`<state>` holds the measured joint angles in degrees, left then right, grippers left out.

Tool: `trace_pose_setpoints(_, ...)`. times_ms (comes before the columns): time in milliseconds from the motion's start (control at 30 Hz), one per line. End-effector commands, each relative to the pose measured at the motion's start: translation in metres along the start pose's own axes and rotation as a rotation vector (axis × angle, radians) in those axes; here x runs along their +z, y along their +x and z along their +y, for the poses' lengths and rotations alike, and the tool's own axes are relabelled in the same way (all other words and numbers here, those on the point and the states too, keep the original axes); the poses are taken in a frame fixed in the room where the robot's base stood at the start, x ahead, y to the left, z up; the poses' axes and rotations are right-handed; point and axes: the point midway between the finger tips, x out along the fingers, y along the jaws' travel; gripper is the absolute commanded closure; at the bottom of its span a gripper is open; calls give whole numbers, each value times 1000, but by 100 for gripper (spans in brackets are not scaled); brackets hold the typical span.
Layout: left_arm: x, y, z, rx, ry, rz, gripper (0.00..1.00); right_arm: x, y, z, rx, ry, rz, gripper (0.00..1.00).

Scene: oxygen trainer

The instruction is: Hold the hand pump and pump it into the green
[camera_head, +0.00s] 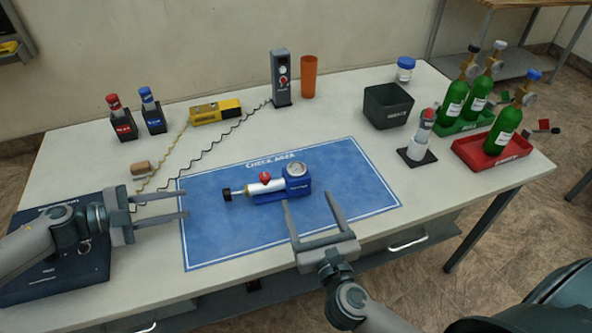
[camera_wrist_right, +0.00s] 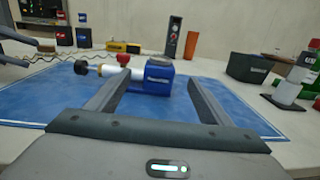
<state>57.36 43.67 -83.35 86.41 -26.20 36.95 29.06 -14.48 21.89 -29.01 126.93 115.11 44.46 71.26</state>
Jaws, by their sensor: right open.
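The hand pump (camera_head: 268,186) lies on the blue check-area mat (camera_head: 335,222). It has a blue body with a round gauge (camera_head: 295,170), a silver barrel, a red knob on top and a black plunger handle at its left end. It also shows in the right wrist view (camera_wrist_right: 158,77), beyond the fingers. My right gripper (camera_head: 308,205) is open and empty, just in front of the blue body. My left gripper (camera_head: 187,201) is open and empty, left of the black handle and apart from it. The gauge's reading is too small to tell.
Green cylinders stand in a green tray (camera_head: 462,128) and a red tray (camera_head: 480,158) at the right. A dark bin (camera_head: 388,106), an orange cup (camera_head: 308,77) and a grey meter (camera_head: 281,78) stand at the back. A dark blue board (camera_head: 60,260) lies at the left under my left arm.

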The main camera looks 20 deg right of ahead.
Motion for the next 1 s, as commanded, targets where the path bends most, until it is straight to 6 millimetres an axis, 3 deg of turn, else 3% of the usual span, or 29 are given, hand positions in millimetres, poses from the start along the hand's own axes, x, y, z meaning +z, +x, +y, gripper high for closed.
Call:
trace_pose_setpoints(600,0,0,0,0,0,0,69,1,101,0,-1,-1,-1,27)
trace_pose_setpoints(800,0,0,0,0,0,0,69,0,121,0,0,0,0,27)
trace_pose_setpoints(1000,0,0,0,0,0,0,69,0,128,0,0,0,1,27)
